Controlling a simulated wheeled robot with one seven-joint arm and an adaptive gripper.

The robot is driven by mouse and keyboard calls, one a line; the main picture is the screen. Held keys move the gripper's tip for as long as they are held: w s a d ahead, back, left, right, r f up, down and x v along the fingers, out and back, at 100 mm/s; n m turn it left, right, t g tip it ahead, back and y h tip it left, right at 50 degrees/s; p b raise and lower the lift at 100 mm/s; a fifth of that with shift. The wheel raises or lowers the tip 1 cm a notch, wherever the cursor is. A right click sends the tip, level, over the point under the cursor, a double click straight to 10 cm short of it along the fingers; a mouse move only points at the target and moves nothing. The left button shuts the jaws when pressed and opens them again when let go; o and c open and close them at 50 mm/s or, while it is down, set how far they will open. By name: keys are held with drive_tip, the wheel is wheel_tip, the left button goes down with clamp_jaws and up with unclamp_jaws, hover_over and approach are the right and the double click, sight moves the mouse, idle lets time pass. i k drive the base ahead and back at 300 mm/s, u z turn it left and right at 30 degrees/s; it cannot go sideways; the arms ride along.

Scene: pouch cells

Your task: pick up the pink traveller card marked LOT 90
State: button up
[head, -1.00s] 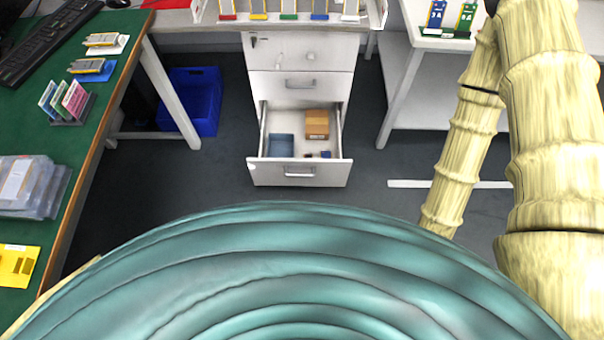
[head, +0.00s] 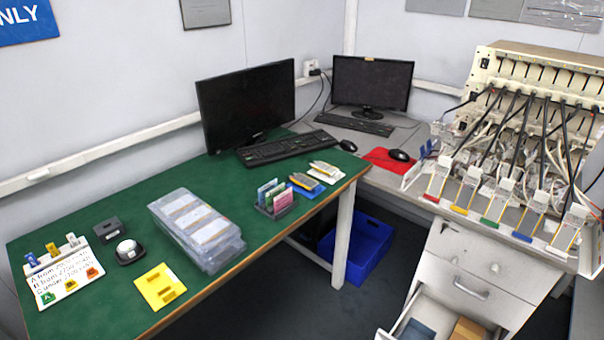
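A small rack (head: 276,213) stands near the front right edge of the green table and holds a few upright cards. A pink card (head: 283,201) is at the right end of this rack, with bluish and green cards beside it. The lettering on the cards is too small to read, so I cannot confirm LOT 90. My gripper is not in view.
A stack of clear trays (head: 198,232) lies left of the rack. A keyboard (head: 286,147) and monitor (head: 245,104) stand behind. A drawer (head: 398,325) is open at lower right.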

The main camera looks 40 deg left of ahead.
sight(283, 199)
drive_tip(key=u, duration=0.4)
drive_tip(key=k, duration=0.5)
drive_tip(key=u, duration=0.95)
drive_tip(key=i, duration=1.55)
drive_tip(key=z, duration=0.2)
drive_tip(key=k, duration=1)
drive_tip(key=z, duration=2)
drive_tip(key=i, duration=1.05)
drive_tip(key=u, duration=0.8)
